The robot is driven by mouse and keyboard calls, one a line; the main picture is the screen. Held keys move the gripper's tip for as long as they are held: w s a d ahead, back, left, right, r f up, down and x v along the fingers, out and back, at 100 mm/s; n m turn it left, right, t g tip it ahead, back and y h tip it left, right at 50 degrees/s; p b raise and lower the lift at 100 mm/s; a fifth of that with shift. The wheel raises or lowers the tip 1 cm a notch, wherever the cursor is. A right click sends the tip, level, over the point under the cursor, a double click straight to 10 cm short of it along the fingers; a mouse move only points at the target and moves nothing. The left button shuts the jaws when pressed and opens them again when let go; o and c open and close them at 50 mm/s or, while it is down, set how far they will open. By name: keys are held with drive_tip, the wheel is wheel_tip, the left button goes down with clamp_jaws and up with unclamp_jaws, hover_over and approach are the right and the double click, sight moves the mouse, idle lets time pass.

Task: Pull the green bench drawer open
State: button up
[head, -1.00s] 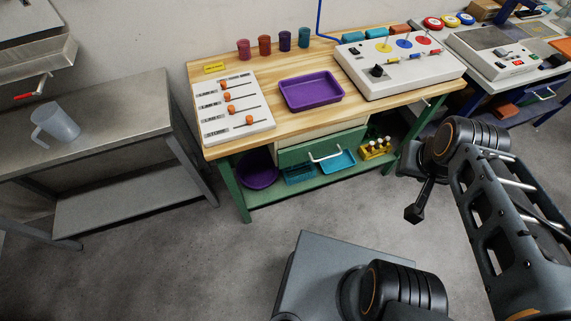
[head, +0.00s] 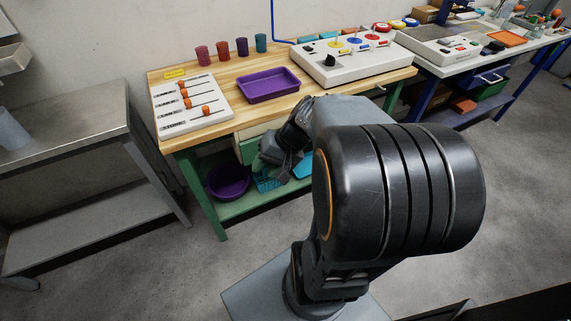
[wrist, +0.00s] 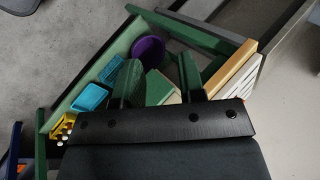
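The green bench drawer (head: 246,150) is under the wooden bench top (head: 215,119). In the head view only the left part of its front shows; my arm hides the rest and its handle. In the wrist view part of the green front (wrist: 158,86) shows between my fingers. My gripper (head: 277,157) is in front of the drawer. In the wrist view its two fingers (wrist: 158,80) stand apart, with no handle clearly visible between them. I cannot tell whether they touch the drawer, or how far it is open.
A purple bowl (head: 228,181) and blue trays (wrist: 92,97) stand on the green lower shelf (head: 238,206). A yellow rack (wrist: 60,126) is near them. A purple tray (head: 268,84) and slider panel (head: 190,104) are on the bench. A grey metal table (head: 70,130) stands left.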

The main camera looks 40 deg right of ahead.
drive_tip(key=w+d+f+m+t+h+b, duration=0.1)
drive_tip(key=d+f+m+t+b, duration=0.45)
drive_tip(key=d+f, duration=0.4)
drive_tip(key=w+d+f+m+t+h+b, duration=0.15)
drive_tip(key=d+f+m+t+b, duration=0.45)
drive_tip(key=d, duration=0.7)
drive_tip(key=shift+n+t, duration=0.45)
drive_tip(key=shift+n, duration=0.2)
drive_tip(key=x, duration=0.4)
drive_tip(key=b+x, duration=0.1)
drive_tip(key=x, duration=0.8)
drive_tip(key=shift+a+f+b, duration=0.1)
drive_tip(key=shift+a+b, duration=0.2)
drive_tip(key=shift+b, duration=0.1)
clamp_jaws()
